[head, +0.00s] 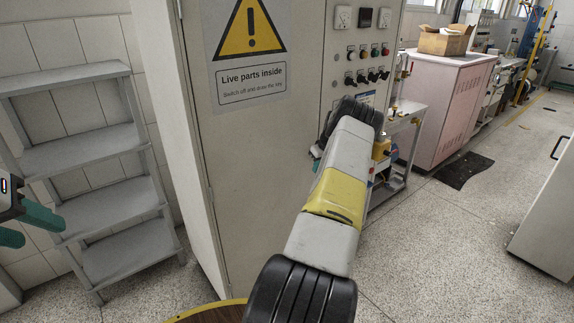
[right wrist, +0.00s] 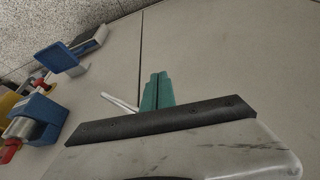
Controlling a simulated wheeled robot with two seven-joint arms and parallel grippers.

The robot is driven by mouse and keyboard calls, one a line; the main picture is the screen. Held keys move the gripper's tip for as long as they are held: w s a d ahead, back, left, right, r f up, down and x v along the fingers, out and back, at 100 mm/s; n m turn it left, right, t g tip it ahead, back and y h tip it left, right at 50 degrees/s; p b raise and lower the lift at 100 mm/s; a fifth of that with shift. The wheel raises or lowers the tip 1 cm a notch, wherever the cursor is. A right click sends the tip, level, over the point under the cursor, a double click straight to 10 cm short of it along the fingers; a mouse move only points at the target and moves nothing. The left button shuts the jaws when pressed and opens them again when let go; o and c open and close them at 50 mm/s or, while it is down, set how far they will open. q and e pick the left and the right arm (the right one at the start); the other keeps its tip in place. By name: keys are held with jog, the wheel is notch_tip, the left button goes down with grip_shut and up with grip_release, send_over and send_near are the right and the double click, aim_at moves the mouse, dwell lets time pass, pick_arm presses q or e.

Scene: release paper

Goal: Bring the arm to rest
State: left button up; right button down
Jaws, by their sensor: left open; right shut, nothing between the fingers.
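My right arm reaches up the middle of the head view, in front of a grey electrical cabinet (head: 265,190). Its gripper is mostly hidden behind the arm there; only a bit of teal shows. In the right wrist view the green fingers of my right gripper (right wrist: 157,88) are together with nothing held, over a pale grey surface (right wrist: 225,60). My left gripper (head: 42,232) is at the left edge of the head view, its green fingers apart and empty, in front of a grey shelf unit (head: 110,210). Part of it is cut off by the frame.
A thin white rod (right wrist: 119,102) shows beside the right fingers. In the head view, a cart (head: 398,180) and a pink cabinet (head: 450,100) with a cardboard box (head: 445,40) stand right. Floor (head: 455,240) is open at lower right.

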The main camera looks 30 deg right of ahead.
aim_at(283, 126)
jog(key=v, duration=0.6)
jog(key=shift+s, duration=0.15)
jog(key=w+a+r+n, duration=0.1)
jog(key=w+a+r, duration=0.1)
jog(key=a+r, duration=1.45)
jog(key=s+a+r, duration=0.3)
jog(key=a+r, duration=0.2)
jog(key=a, duration=0.2)
jog(key=s+a+r, duration=0.3)
jog(key=a+r, duration=0.1)
jog(key=a, duration=0.3)
jog(key=s+a+r+t, duration=0.1)
jog(key=s+a+r, duration=0.3)
jog(key=s+a, duration=0.25)
jog(key=s+a+f+y, duration=0.1)
jog(key=s+a, duration=0.5)
jog(key=s, duration=0.4)
jog(key=s+a+f+t+y, duration=0.1)
jog(key=s+a, duration=0.5)
jog(key=s, duration=0.5)
jog(key=shift+a, duration=0.4)
